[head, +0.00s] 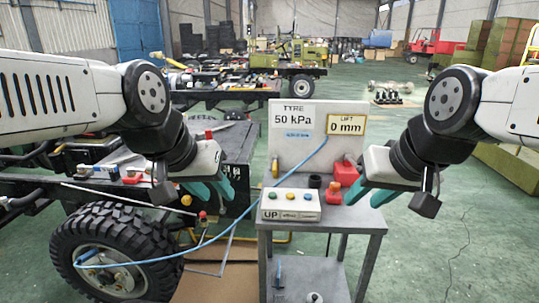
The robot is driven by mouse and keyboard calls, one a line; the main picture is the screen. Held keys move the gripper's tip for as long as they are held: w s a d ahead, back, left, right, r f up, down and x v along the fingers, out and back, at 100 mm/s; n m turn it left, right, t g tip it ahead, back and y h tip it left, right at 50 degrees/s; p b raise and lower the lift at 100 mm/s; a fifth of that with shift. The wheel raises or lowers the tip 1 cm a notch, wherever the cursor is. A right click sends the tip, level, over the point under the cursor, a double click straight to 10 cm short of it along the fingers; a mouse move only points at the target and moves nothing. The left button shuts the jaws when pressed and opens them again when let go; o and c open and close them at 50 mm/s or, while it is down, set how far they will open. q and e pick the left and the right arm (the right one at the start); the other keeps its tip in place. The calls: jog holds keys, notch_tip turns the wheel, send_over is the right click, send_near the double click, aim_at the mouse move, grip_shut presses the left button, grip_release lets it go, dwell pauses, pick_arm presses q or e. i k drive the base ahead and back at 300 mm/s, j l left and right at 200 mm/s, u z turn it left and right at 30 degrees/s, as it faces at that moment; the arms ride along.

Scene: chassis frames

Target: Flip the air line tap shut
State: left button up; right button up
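A blue air line (160,259) runs from the front wheel's hub, up past the cart, to the white display board (290,160) reading TYRE 50 kPa and LIFT 0 mm. A small yellow lever-like part (275,168) stands upright by the board's left edge; it may be the tap, but it is too small to tell its position. My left gripper (212,194) is open and empty, left of the cart and above the wheel side. My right gripper (370,194) is open and empty by the cart's right edge, close to a red block (345,172).
A button box marked UP (290,205) sits on the grey cart (330,216), with a dark cup (314,181) and a red part (333,193) nearby. The lower shelf holds a blue-handled item (279,272). The large tyre (115,250) and chassis stand left.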

aim_at(275, 165)
jog(key=i+j, duration=0.3)
jog(key=i, duration=0.15)
jog(key=i+u, duration=0.4)
jog(key=i, duration=0.3)
